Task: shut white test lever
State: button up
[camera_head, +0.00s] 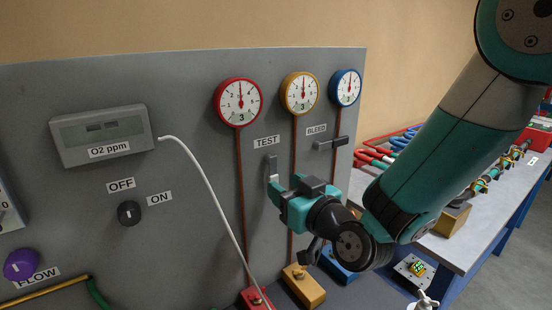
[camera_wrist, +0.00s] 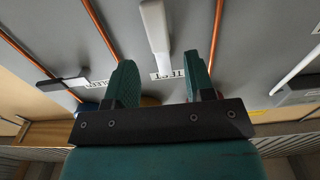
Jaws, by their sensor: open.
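The white test lever (camera_wrist: 155,28) stands out from the grey panel just under the TEST label (camera_head: 266,141). Its handle lies in line with the copper pipes. In the head view the lever (camera_head: 271,164) is small and upright, with its lower part close to my gripper (camera_head: 279,190). In the wrist view my gripper (camera_wrist: 161,60) is open, with one teal finger on each side of the lever's label end. The fingers look apart from the lever, though I cannot tell how deep it sits between them.
The BLEED lever (camera_head: 331,143) lies crosswise to the right. Three gauges, red (camera_head: 239,102), yellow (camera_head: 300,93) and blue (camera_head: 345,87), sit above. A workbench (camera_head: 460,240) stands at right.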

aim_at(275, 179)
jog(key=p+x, duration=0.2)
jog(key=x, duration=0.1)
jog(key=shift+a+r+p, duration=0.1)
jog(key=shift+r+p, duration=0.1)
jog(key=shift+p, duration=0.2)
jog(key=shift+w+a+f+p, duration=0.25)
jog(key=shift+w+p, duration=0.05)
jog(key=shift+w, duration=0.15)
jog(key=shift+c, duration=0.2)
grip_shut()
